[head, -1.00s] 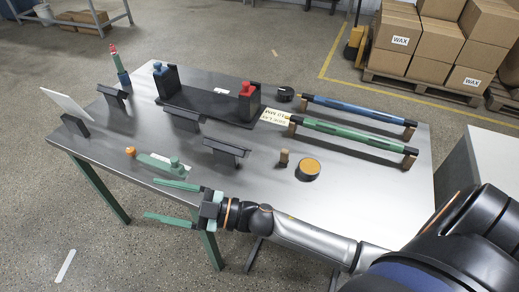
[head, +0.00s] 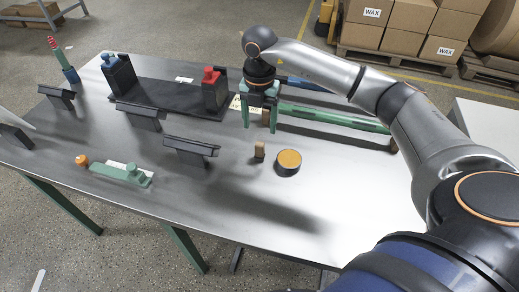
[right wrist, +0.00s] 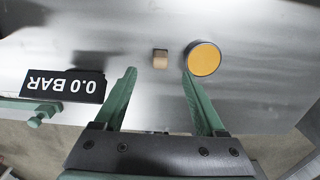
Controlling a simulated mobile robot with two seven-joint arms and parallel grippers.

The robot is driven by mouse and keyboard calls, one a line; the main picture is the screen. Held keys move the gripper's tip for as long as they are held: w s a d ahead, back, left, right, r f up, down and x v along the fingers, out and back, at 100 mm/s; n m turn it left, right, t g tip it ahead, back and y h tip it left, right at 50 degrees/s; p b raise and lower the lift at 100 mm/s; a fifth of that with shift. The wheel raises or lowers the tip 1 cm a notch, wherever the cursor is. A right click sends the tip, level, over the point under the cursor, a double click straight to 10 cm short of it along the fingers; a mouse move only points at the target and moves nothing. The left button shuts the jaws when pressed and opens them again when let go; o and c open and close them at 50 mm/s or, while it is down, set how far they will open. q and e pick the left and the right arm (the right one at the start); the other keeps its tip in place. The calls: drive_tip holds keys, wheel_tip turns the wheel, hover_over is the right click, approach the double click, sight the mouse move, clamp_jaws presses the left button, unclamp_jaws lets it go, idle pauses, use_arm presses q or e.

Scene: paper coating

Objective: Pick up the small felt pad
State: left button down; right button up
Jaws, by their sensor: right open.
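The small felt pad seems to be the small brown block (head: 260,151) standing on the steel table. It also shows in the right wrist view (right wrist: 160,59), between the lines of my fingers and beyond their tips. My right gripper (head: 259,122) is open and empty, pointing down above the table, just behind the block in the head view. Its green fingers (right wrist: 159,74) also show in the right wrist view. I see no contact with the block. My left gripper is not in view.
A round orange-topped tin (head: 288,162) stands close right of the block. A black stand (head: 190,151) is to its left, marked "0.0 BAR" in the wrist view (right wrist: 62,85). A green roller (head: 330,117) lies behind. The table front (head: 300,215) is clear.

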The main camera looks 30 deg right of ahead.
sight(260, 151)
drive_tip(key=f, duration=1.1)
drive_tip(key=shift+s+a, duration=0.1)
drive_tip(key=shift+s, duration=0.1)
clamp_jaws()
